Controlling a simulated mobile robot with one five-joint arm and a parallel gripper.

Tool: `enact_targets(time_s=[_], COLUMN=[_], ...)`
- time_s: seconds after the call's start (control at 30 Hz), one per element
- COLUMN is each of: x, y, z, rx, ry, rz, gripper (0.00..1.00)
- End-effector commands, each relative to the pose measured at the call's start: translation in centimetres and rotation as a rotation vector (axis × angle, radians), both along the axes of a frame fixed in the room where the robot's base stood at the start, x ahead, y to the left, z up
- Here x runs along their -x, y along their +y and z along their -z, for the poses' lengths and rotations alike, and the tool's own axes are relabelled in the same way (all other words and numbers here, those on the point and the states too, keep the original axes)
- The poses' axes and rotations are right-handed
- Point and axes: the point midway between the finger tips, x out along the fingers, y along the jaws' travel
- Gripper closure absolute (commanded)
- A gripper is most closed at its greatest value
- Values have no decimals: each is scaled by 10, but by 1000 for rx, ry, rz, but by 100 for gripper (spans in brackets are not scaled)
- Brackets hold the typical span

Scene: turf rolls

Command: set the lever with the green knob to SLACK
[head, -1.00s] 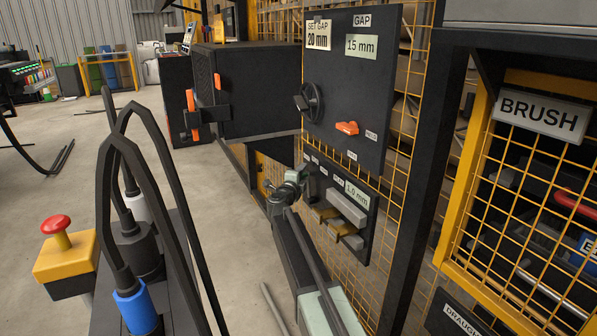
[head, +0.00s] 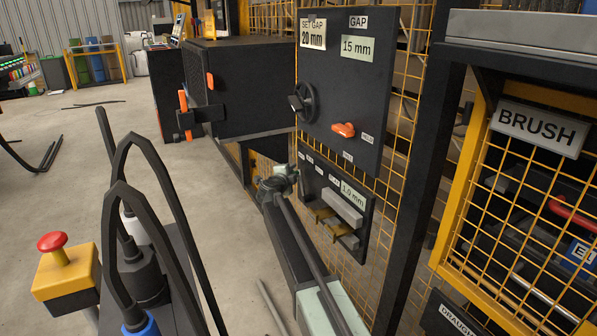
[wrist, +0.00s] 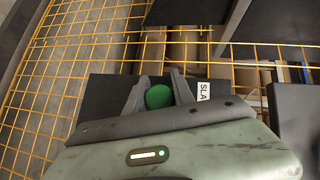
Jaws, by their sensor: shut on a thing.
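The green knob (wrist: 158,96) sits between the two fingers of my gripper (wrist: 158,92) in the wrist view, and the fingers are shut on it. A white label reading "SLA" (wrist: 204,92), its rest cut off, is just right of the fingers on a dark panel (wrist: 102,90). In the head view my gripper (head: 284,178) is at the left edge of the lower dark panel (head: 357,238), and the green knob cannot be made out. The lever's shaft is hidden.
Above is a dark panel (head: 375,85) with a black rotary knob (head: 304,102), an orange handle (head: 343,129) and a "15 mm" display (head: 360,48). Yellow mesh (head: 400,150) backs both panels. A dark box (head: 250,95) stands to the left. Open floor (head: 130,160) lies further left.

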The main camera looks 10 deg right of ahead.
Motion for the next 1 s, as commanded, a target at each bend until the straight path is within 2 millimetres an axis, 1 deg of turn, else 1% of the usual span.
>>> enact_targets(time_s=[0.03,0.17,0.2,0.23,0.27,0.73,0.87,1.0], x=[-1,-1,-1,-1,-1,3,17,42], y=[-7,-4,-4,-3,-2,8,14,25], z=[-1,-1,-1,-1,-1,-1,-5,-11], rx=[5,6,6,6,6,3,3,2], ry=[0,1,1,0,0,0,0,-1], rz=[9,8,8,7,7,-4,-4,-5], gripper=[100,100,59,51,48,48,48,48])
